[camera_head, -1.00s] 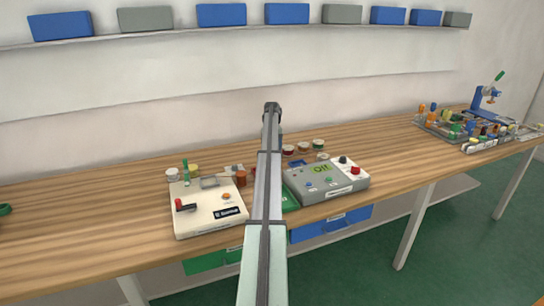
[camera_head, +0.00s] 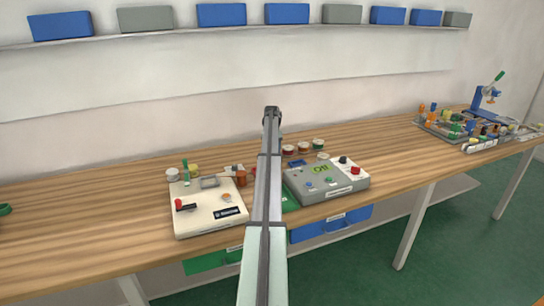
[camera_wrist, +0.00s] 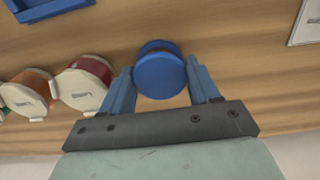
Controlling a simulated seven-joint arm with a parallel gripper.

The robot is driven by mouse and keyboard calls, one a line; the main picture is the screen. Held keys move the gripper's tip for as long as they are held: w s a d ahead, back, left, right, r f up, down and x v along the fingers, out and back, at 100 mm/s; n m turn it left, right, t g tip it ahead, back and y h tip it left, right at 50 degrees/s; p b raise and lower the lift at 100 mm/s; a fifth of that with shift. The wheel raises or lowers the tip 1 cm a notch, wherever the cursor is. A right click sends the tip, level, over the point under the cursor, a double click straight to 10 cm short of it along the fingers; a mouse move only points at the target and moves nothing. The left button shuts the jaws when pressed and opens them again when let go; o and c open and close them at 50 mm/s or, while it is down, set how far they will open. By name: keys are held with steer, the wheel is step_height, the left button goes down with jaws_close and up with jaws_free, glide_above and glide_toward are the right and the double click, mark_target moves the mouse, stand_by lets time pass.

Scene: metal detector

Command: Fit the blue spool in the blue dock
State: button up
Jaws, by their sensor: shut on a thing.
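In the wrist view, the blue spool (camera_wrist: 158,76) shows as a round blue disc between my gripper's (camera_wrist: 160,68) two blue fingers. The gripper is shut on it; I cannot tell whether it touches the bench or is lifted. A dark blue block, likely the blue dock (camera_wrist: 46,9), is cut off at the upper left of the wrist view. It seems to be the small blue piece (camera_head: 297,163) behind the grey control box in the head view. In the head view, my arm hides the gripper and the spool.
Red-brown (camera_wrist: 88,80) and orange (camera_wrist: 28,90) spools stand in a row beside the held one. The grey control box (camera_head: 330,183) and a cream box (camera_head: 208,210) stand nearer the front edge. Clear bench (camera_head: 375,150) lies to the right.

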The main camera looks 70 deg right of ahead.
steer(key=shift+r, duration=0.15)
steer(key=shift+r, duration=2.1)
steer(key=s+a+r, duration=0.2)
steer(key=s, duration=1.3)
steer(key=shift+s+d+f, duration=0.1)
steer(key=shift+f, duration=2.25)
steer(key=shift+f, duration=0.9)
